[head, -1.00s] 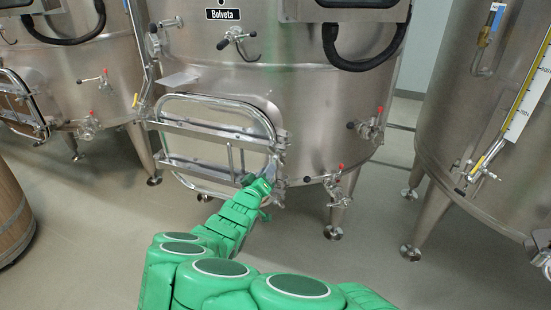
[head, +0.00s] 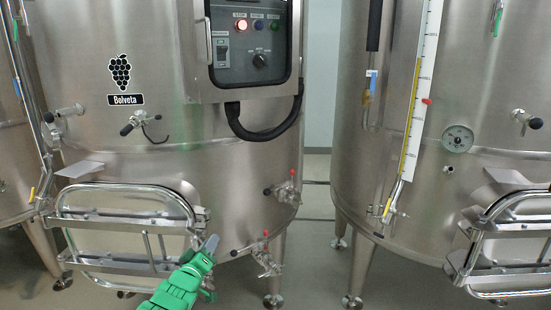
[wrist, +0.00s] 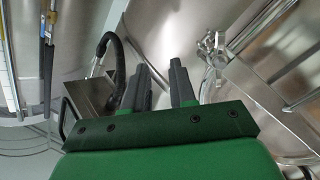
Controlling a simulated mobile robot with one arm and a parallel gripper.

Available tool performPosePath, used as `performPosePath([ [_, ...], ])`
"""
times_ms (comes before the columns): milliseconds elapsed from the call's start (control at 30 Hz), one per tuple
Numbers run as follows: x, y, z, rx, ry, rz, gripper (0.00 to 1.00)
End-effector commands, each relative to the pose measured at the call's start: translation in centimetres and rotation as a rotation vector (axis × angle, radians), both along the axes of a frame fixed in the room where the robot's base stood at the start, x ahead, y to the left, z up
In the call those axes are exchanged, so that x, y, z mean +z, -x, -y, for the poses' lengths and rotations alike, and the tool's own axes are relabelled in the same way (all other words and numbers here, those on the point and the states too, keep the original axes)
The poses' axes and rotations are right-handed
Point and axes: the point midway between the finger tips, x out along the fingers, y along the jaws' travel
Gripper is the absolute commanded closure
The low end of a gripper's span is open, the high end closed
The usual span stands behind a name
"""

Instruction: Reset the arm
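My green arm reaches up from the bottom edge of the head view, and my gripper (head: 210,245) is in front of the lower right corner of the hatch on the Bolveta steel vat (head: 190,170). In the wrist view my gripper (wrist: 160,68) shows two dark fingers with a clear gap between them. It is open, with nothing seen between the fingers. The hatch (head: 105,240) is closed, with a tubular metal frame. Whether the gripper touches the hatch latch (head: 198,216) cannot be told.
A valve with a red handle (head: 264,256) sticks out just right of my gripper. A control panel (head: 250,45) with a black cable hangs above. Another steel vat (head: 400,215) with a scale and its own hatch (head: 510,240) stands at right. Floor shows between the vats.

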Motion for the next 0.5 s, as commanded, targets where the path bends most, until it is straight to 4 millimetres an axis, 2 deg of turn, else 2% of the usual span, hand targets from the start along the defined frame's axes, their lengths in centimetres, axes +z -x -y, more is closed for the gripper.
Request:
performPosePath([
  [33,1.4,-0.7,2.7,-0.064,0.002,0.006,0.74],
  [100,3.2,-1.2,6.5,-0.160,0.010,0.008,0.74],
  [267,6.2,-1.1,15.2,-0.380,0.027,-0.020,0.74],
  [367,7.7,-0.2,20.7,-0.519,0.030,-0.061,0.74],
  [500,8.9,2.5,28.3,-0.723,0.026,-0.154,0.74],
])
